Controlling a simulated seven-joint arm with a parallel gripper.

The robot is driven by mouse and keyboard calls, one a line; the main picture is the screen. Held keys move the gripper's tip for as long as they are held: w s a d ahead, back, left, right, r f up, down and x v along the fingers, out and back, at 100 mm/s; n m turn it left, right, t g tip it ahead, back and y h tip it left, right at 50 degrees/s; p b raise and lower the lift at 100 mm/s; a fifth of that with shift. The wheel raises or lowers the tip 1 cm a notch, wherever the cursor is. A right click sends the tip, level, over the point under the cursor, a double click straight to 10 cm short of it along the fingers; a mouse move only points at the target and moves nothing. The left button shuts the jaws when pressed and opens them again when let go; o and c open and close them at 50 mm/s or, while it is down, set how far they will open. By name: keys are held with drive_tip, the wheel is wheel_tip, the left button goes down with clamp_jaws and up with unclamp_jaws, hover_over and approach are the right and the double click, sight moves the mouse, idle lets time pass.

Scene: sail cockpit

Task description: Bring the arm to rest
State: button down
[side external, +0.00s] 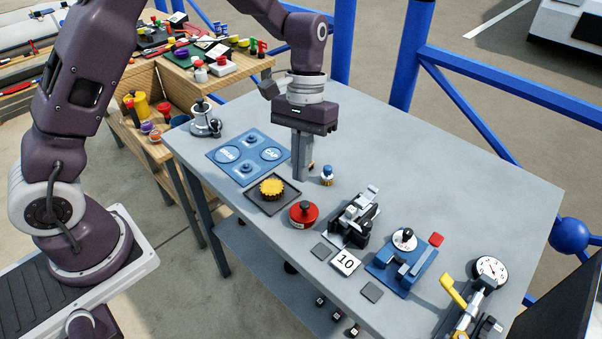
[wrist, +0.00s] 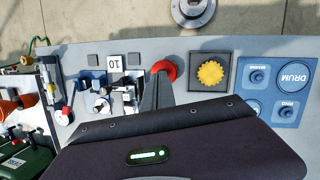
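My gripper (side external: 302,177) hangs with its fingers pointing down above the grey workbench (side external: 465,165), between the blue marked board and a small blue-and-brass part (side external: 327,175). Its fingers look together, with nothing visible between them. In the wrist view the fingertips (wrist: 159,78) show in front of the red round part (wrist: 165,69), which they partly overlap. How high the tips are above the bench is hard to tell. A red knob-like part (side external: 303,213) and a yellow gear (side external: 271,187) on a dark square tray (side external: 288,202) stand nearby.
The blue board (side external: 226,158) lies at the left. A black fixture (side external: 354,219), a plate marked 10 (side external: 345,261), a blue fixture (side external: 403,262) and a dial gauge (side external: 491,268) line the right front. The back right of the bench is clear. Blue rails (side external: 455,101) stand behind.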

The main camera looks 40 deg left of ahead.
drive_tip(key=shift+r, duration=0.45)
drive_tip(key=s+a+r+m+t, duration=0.1)
drive_tip(key=s+a+r+t, duration=0.1)
drive_tip(key=s+r, duration=0.4)
drive_tip(key=s+a+r+t, duration=0.15)
drive_tip(key=s+r, duration=0.25)
drive_tip(key=r, duration=0.4)
drive_tip(key=s+a+r+m+t+y, duration=0.1)
drive_tip(key=s+t, duration=0.3)
drive_tip(key=s, duration=0.6)
drive_tip(key=shift+s+a+r+t+y, duration=0.35)
drive_tip(key=shift+a+y, duration=0.15)
drive_tip(key=shift+a, duration=0.15)
drive_tip(key=c, duration=1.9)
unclamp_jaws()
drive_tip(key=shift+s+f, duration=0.15)
drive_tip(key=shift+s, duration=0.1)
drive_tip(key=o, duration=1.3)
drive_tip(key=shift+a, duration=0.1)
